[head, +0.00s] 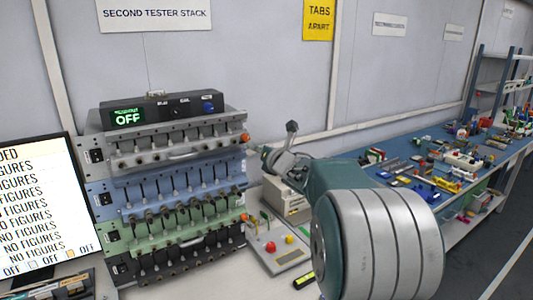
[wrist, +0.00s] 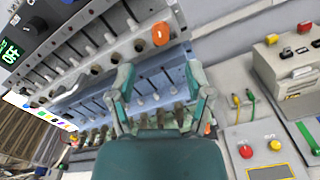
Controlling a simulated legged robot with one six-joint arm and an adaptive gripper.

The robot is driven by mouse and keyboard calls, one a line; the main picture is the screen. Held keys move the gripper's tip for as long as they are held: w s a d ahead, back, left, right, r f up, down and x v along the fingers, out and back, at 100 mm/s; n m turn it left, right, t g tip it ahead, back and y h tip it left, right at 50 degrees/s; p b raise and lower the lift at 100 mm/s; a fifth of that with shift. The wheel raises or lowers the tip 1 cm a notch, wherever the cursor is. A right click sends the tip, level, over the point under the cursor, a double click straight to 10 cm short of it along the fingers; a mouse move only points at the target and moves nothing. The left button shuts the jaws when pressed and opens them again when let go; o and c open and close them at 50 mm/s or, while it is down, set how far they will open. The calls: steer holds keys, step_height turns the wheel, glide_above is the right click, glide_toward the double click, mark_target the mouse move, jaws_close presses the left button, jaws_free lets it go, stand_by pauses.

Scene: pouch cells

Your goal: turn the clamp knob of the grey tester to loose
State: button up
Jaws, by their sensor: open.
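The grey tester (head: 175,143) is the top unit of the stack in the head view, with a row of slots along its front. Its orange clamp knob (head: 246,137) is at the right end. In the wrist view the orange knob (wrist: 160,33) is ahead of my gripper (wrist: 159,78), beyond the fingertips and roughly centred between them. The green fingers are apart with nothing held, and the knob is not between them. In the head view my arm reaches in from the right, just right of the stack. The knob's setting cannot be read.
Below are a blue tester (head: 170,187), a green tester (head: 172,222) and a dark tester (head: 178,257). A black readout box (head: 165,110) showing OFF sits on top. A screen (head: 35,205) stands left. A panel with red and yellow buttons (head: 278,246) lies right of the stack.

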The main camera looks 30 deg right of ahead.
steer(key=s, duration=0.4)
steer(key=shift+s, duration=0.35)
steer(key=s+a+f+m+g, duration=0.4)
steer(key=s+a+m, duration=0.2)
steer(key=s+m, duration=0.4)
steer(key=s+a+f+m+g, duration=0.4)
steer(key=s+a+m, duration=0.3)
steer(key=s+m, duration=0.4)
steer(key=s+a+f+m+g, duration=0.4)
steer(key=s+a+m, duration=0.3)
steer(key=s+m, duration=0.3)
steer(key=shift+s+a+f+h, duration=0.25)
steer(key=shift+s+f, duration=0.25)
steer(key=shift+s, duration=0.35)
